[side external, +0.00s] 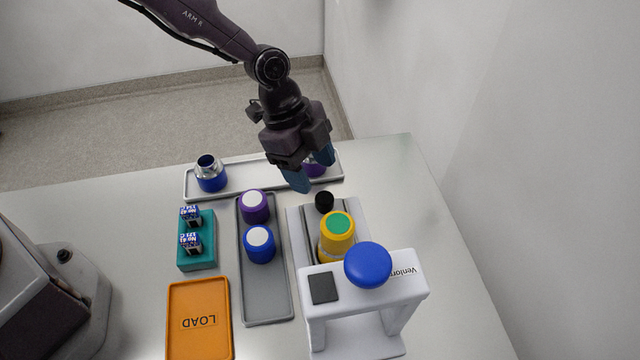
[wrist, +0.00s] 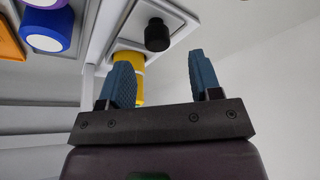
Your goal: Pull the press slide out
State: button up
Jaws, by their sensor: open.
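The white press (side external: 408,288) with a blue cap (side external: 368,265) stands at the lower right in the side view. Its grey slide (side external: 311,226) sticks out of the back of the frame, with a black knob (side external: 324,201) at the far end. A yellow cylinder with a green top (side external: 337,232) stands on the slide. My gripper (side external: 311,170) is open and empty, above and behind the knob. In the wrist view the knob (wrist: 157,35) lies beyond the gap between the fingers (wrist: 158,68), apart from them; the yellow cylinder (wrist: 129,60) is partly hidden by a finger.
A grey tray (side external: 265,298) holds a purple and a blue capped cylinder. A back tray (side external: 234,177) holds a blue cylinder with a metal top and a purple one, partly hidden by my gripper. A teal block (side external: 197,262) and orange LOAD tray (side external: 199,346) lie left. Table right of the press is clear.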

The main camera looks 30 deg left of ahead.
jog(key=v, duration=0.7)
jog(key=shift+a+r, duration=0.2)
jog(key=s+a+r+n+t+y, duration=0.4)
jog(key=s+a+r+n+t, duration=0.1)
jog(key=s+a+r+n, duration=1.3)
jog(key=s+a+r, duration=0.1)
jog(key=s+r, duration=0.1)
jog(key=s, duration=0.2)
jog(key=shift+s+a+t, duration=0.3)
